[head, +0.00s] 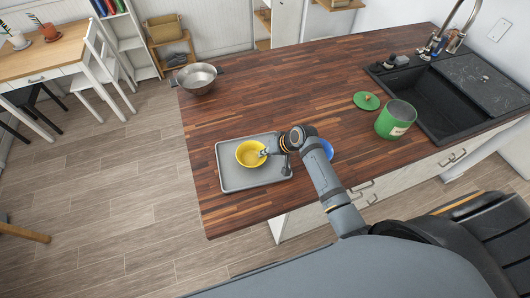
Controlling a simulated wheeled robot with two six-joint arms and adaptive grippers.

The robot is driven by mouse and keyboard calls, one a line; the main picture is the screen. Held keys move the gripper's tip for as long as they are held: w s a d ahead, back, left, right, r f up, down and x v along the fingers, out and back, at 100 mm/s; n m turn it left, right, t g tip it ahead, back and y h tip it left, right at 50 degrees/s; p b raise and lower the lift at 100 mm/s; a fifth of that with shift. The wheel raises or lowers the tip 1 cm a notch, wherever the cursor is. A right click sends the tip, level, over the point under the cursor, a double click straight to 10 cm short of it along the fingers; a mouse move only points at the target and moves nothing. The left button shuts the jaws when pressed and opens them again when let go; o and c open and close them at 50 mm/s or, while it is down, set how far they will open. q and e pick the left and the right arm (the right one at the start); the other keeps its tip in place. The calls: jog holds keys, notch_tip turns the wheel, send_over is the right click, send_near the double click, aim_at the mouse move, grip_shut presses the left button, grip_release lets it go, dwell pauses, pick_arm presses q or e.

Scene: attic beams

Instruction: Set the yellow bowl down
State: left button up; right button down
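The yellow bowl (249,152) is upright over the left part of a grey tray (236,183) on the wooden counter. I cannot tell whether its base touches the tray. My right gripper (264,152) comes in from the right, with its fingertips at the bowl's right rim. It looks shut on that rim, though the fingers are small here. My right wrist and forearm hide part of the tray's right side. My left gripper is not in view.
A blue dish (327,148) is partly hidden behind my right arm. A green can (395,120) and green lid (366,101) stand near the black sink (431,112). A metal pot (197,78) sits at the far left corner. The counter's (285,90) middle is clear.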

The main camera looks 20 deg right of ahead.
jog(key=shift+f, duration=0.15)
jog(key=c, duration=1.5)
grip_release()
jog(key=shift+r, duration=0.3)
jog(key=b+v, duration=0.1)
jog(key=v, duration=1)
jog(key=shift+s+d+r+b, duration=0.2)
jog(key=shift+r+b, duration=0.1)
jog(key=shift+b, duration=0.1)
